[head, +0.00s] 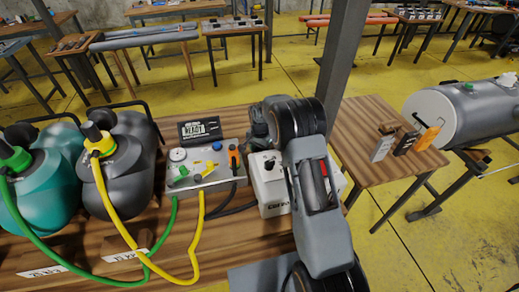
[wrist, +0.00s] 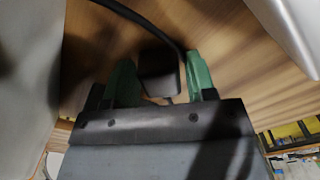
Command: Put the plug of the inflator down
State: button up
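In the wrist view, a small black block, which looks like the plug (wrist: 158,72), sits between the two green fingertips of my gripper (wrist: 161,78). The fingers are close on both sides of it, touching or almost touching. A black cable (wrist: 150,18) runs beside the plug toward the right finger. A wooden table top (wrist: 235,60) lies behind it; the height above it is hard to tell. In the head view, a white box with dark lettering, likely the inflator (head: 273,208), stands on the table, partly hidden by my arm. My fingers and the plug are hidden there.
A grey panel (head: 207,180) with a gauge and coloured fittings stands left of the white box. Green and yellow hoses run to two tanks (head: 125,165) at left. A side table (head: 365,130) with small boxes and a metal post (head: 343,60) are at right.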

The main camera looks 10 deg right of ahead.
jog(key=shift+o, duration=0.9)
jog(key=s+r+n, duration=0.1)
jog(key=s+r, duration=0.2)
jog(key=r, duration=0.6)
jog(key=s+r+n, duration=0.1)
jog(key=s+r, duration=0.1)
jog(key=r, duration=0.7)
jog(key=s+r+n+t, duration=0.1)
jog(key=s+n+t, duration=0.1)
jog(key=s, duration=1)
jog(key=s+r+n+t, duration=0.1)
jog(key=s+n, duration=0.4)
jog(key=s, duration=0.6)
jog(key=shift+s+a+r+t, duration=0.2)
jog(key=shift+s+r+t, duration=0.1)
jog(key=shift+s+t, duration=0.1)
jog(key=shift+c, duration=0.3)
